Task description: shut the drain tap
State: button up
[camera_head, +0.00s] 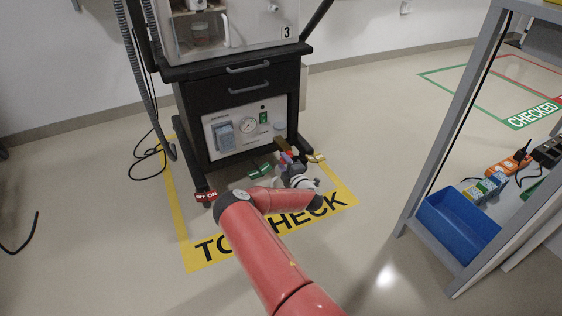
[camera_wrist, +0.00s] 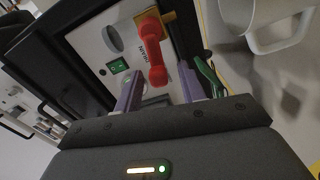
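My gripper's two purple fingers are apart, one to each side of the lever's lower end. I cannot tell whether either finger touches it. In the head view my gripper (camera_head: 287,157) is low at the cart's front right corner, by a brown fitting (camera_head: 283,145). The lever is mostly hidden there.
The black ventilator cart (camera_head: 236,100) has a front panel with a gauge (camera_head: 248,125). A red OFF/ON pedal (camera_head: 206,196) and green tags (camera_head: 260,170) are low by its base. A grey shelf rack (camera_head: 448,130) with a blue bin (camera_head: 458,225) stands at right. Floor between is clear.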

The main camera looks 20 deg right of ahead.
jog(key=shift+w, duration=1.2)
grip_shut()
